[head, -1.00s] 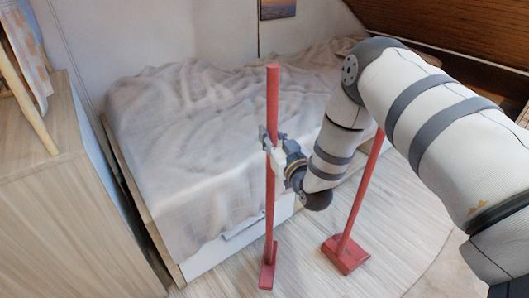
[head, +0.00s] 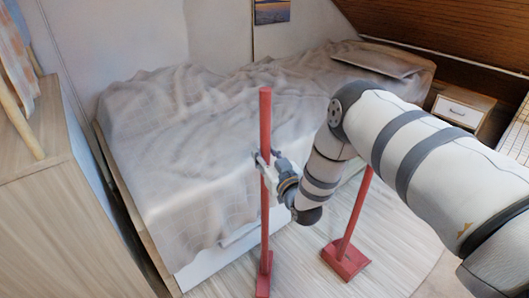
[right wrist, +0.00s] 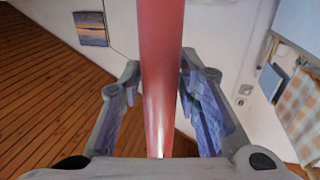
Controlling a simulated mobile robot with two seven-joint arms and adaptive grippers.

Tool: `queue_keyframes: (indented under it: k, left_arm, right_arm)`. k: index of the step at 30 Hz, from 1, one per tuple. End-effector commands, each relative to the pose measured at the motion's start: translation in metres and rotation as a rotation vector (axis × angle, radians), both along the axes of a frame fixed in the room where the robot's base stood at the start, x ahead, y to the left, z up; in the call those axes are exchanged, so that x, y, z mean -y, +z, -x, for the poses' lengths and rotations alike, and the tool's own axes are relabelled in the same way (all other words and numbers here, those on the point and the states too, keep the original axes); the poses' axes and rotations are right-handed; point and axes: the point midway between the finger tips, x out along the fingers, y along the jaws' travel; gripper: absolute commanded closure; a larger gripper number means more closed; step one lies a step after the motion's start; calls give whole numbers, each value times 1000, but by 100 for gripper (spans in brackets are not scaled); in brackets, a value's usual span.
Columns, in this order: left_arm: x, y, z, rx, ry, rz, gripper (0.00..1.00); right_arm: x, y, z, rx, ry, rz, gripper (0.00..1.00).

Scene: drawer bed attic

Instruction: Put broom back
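The red broom (head: 264,225) stands upright in front of the bed, its narrow foot low in the head view near the floor; I cannot tell if it touches. My right gripper (head: 264,160) is around the handle at about mid-height. A second red long-handled tool (head: 345,259), with a wider boxy foot like a dustpan, stands tilted on the floor to the right. My right arm hides its upper end. My left gripper is out of view.
The bed (head: 185,150) with a rumpled grey cover fills the middle behind the broom. A wooden cabinet (head: 65,240) stands at the left. A small nightstand (head: 460,108) is at the back right. Pale floor (head: 390,235) is clear around the second tool.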

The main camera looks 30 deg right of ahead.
Motion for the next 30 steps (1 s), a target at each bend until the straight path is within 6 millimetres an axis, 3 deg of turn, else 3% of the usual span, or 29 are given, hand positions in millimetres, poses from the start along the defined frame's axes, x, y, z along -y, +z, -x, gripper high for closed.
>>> queue_keyframes:
  k: [11,14,24,30]
  left_arm:
    - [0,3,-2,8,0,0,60]
    - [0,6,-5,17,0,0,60]
    - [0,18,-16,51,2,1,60]
    - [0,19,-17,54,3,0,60]
  right_arm:
    - [0,8,0,4,0,0,56]
    - [-3,6,16,1,0,-1,56]
    - [-18,4,98,1,-1,0,56]
    - [-21,2,118,1,0,0,56]
